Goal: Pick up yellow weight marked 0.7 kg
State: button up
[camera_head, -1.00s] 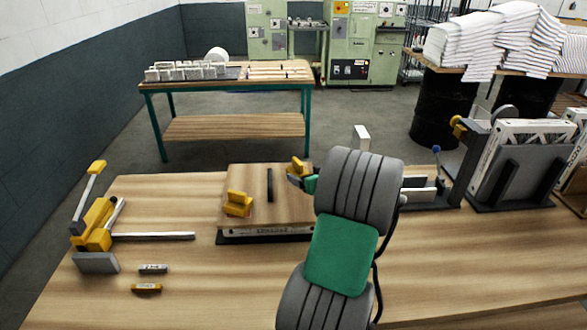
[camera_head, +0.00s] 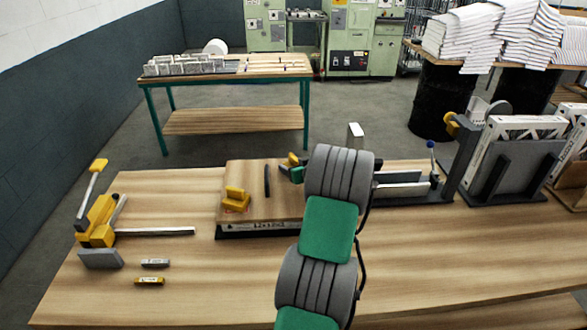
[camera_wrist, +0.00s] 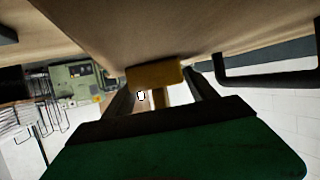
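A yellow weight (camera_head: 236,199) stands on the left front of the wooden-topped box on the bench. A second yellow piece (camera_head: 293,159) shows at the back right of that box, beside my green and dark gripper end, partly hidden by my arm. No 0.7 kg mark is legible. In the wrist view a yellow block with a narrower stem (camera_wrist: 155,75) is between the two dark fingers of my gripper (camera_wrist: 163,88). The fingers stand apart on either side, with gaps beside the stem. Contact cannot be made out.
A dark upright bar (camera_head: 267,181) stands on the wooden-topped box (camera_head: 255,229). A yellow-handled lever tool (camera_head: 97,222) and two small bars (camera_head: 149,281) are at the left. Racked filters (camera_head: 515,160) stand at the right. The bench front is mostly clear.

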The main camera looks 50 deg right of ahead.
grip_shut()
dwell(0.5)
jog(key=shift+r, duration=0.15)
